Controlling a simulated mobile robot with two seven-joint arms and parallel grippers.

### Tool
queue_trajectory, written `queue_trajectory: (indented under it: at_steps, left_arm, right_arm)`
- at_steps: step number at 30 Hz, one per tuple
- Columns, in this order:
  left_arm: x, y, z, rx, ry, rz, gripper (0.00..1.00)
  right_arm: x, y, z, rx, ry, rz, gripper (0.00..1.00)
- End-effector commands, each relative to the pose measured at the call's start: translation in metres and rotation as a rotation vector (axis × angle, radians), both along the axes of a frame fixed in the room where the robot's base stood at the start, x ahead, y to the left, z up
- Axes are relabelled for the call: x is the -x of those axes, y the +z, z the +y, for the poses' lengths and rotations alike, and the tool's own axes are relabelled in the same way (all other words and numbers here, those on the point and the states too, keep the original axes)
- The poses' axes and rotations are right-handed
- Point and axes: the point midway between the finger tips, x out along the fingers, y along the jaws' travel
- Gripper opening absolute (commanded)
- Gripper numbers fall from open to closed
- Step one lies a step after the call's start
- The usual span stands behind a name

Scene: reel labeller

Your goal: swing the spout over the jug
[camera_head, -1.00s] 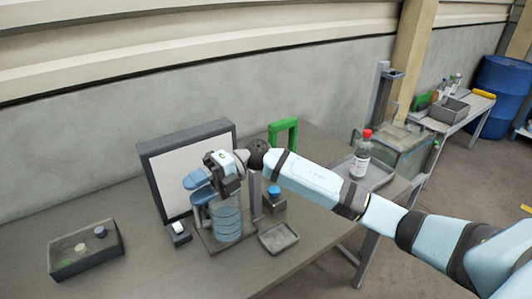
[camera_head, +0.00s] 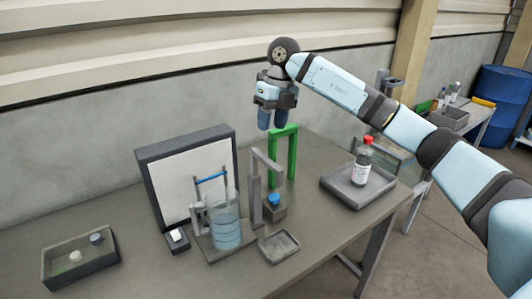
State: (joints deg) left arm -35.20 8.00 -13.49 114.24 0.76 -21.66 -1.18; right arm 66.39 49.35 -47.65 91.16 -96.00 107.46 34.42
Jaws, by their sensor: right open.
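The jug (camera_head: 224,230) is a clear, ridged vessel with bluish contents, upright on a grey base plate near the table's middle. A grey post (camera_head: 255,192) stands just right of it. Its top arm, which looks like the spout (camera_head: 267,159), points toward the front right, away from the jug and above a small block with a blue cap (camera_head: 273,200). A blue bar (camera_head: 210,177) on a thin frame is behind the jug. My right gripper (camera_head: 273,122) is open and empty, fingers down, above and behind the spout, near a green arch. My left gripper is out of view.
The green arch (camera_head: 292,158) stands behind the spout. A framed white panel (camera_head: 190,180) is behind the jug. A small grey tray (camera_head: 279,246) lies in front. A red-capped bottle (camera_head: 361,167) stands on a tray at right. A dark box (camera_head: 81,266) sits at left.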

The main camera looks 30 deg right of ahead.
Motion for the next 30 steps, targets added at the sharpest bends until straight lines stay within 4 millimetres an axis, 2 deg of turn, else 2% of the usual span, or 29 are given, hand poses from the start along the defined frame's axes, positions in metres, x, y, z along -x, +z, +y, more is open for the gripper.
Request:
queue_trajectory:
  at_steps: [6, 12, 18, 26, 30]
  left_arm:
    - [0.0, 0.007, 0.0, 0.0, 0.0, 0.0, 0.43]
    - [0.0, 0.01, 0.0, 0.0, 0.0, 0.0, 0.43]
    - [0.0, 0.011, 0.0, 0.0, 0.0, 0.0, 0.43]
    - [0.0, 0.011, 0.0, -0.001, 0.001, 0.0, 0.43]
    - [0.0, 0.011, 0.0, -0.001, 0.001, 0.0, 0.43]
  right_arm:
    - [0.001, -0.047, 0.01, -0.001, 0.002, 0.005, 0.42]
    - [0.001, -0.076, 0.016, -0.002, 0.001, 0.002, 0.42]
    - [0.001, -0.089, 0.018, -0.002, 0.001, 0.0, 0.42]
    - [0.001, -0.09, 0.018, -0.002, 0.002, 0.0, 0.42]
    - [0.001, -0.09, 0.018, -0.002, 0.002, 0.0, 0.12]
